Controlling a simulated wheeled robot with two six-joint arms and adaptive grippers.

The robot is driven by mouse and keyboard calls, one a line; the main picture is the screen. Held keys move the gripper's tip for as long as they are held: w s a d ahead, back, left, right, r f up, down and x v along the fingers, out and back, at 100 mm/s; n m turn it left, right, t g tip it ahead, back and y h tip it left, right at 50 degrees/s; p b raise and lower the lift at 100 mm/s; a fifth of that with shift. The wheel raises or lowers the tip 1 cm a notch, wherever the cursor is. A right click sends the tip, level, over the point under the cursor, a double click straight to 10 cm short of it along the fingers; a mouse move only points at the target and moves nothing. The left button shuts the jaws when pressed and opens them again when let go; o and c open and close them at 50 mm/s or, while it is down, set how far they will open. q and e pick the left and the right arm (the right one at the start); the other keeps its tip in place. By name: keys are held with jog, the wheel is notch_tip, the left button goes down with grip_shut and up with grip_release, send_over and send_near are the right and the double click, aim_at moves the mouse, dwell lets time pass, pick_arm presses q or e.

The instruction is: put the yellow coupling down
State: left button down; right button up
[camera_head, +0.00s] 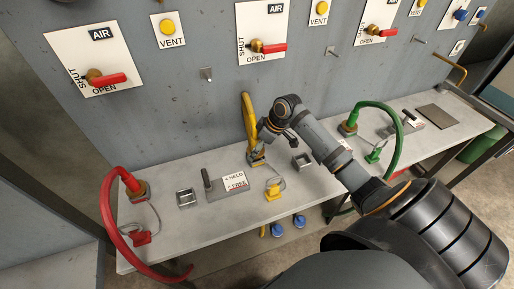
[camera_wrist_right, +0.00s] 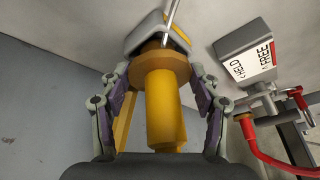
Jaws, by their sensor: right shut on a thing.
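The yellow coupling (camera_wrist_right: 163,105) is a yellow cylinder with a brass flange (camera_wrist_right: 158,68) in the right wrist view. My right gripper (camera_wrist_right: 160,90) has its fingers on both sides of it, shut on it. A pale grey block and a thin metal rod show just beyond the flange. In the head view the coupling (camera_head: 257,155) is at the lower end of a yellow hose (camera_head: 248,115), low over the back of the bench. My right gripper (camera_head: 268,137) partly hides it there; I cannot tell whether it touches the bench. My left gripper is not in view.
The grey bench (camera_head: 220,218) holds a HELD/FREE plate with a lever (camera_head: 225,187), two small square holders (camera_head: 186,197) (camera_head: 302,160) and a yellow plug (camera_head: 273,190). A red hose (camera_head: 110,215) is at left, a green hose (camera_head: 393,125) at right. The valve panel stands behind.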

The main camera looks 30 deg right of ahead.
jog(key=shift+f, duration=0.1)
jog(key=shift+s+f, duration=0.1)
jog(key=shift+f, duration=0.35)
jog(key=o, duration=1.6)
jog(key=shift+f, duration=0.1)
jog(key=shift+c, duration=0.2)
jog(key=v, duration=1.3)
jog(key=shift+a+r, duration=0.15)
jog(key=shift+r, duration=0.1)
